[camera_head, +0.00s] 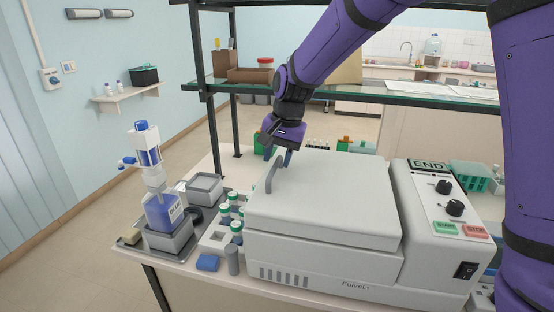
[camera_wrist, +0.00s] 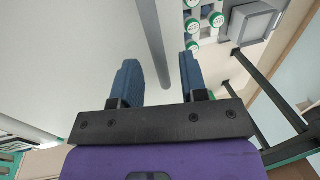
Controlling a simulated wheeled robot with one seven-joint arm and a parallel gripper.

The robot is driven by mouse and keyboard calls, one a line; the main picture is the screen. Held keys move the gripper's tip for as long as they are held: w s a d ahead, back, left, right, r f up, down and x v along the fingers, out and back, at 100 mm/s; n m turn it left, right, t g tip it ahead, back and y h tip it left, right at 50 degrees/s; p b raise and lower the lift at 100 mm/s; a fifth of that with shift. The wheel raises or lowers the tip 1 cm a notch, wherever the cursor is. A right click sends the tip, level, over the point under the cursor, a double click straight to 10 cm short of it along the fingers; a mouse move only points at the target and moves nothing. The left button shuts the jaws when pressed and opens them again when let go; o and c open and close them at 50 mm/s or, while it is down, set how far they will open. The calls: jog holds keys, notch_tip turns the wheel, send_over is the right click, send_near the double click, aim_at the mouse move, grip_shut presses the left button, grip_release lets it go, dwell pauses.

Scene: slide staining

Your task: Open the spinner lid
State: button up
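The spinner (camera_head: 325,265) is a white box labelled Fulvela on the bench, and its flat lid (camera_head: 330,195) is down. My gripper (camera_head: 279,156) is just behind the top of this handle, pointing down. In the wrist view my gripper (camera_wrist: 158,62) has its two blue fingers spread apart. The grey handle bar (camera_wrist: 154,45) shows in the gap between them, nearer the right finger. I see no clear contact, and cannot tell whether the bar lies within the fingers' depth.
A control panel (camera_head: 437,205) with knobs and buttons adjoins the spinner's right side. A glass shelf (camera_head: 350,90) crosses behind my forearm.

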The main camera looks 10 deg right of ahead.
jog(key=shift+a+f, duration=0.1)
jog(key=shift+f, duration=0.45)
grip_shut()
jog(key=shift+r, duration=0.2)
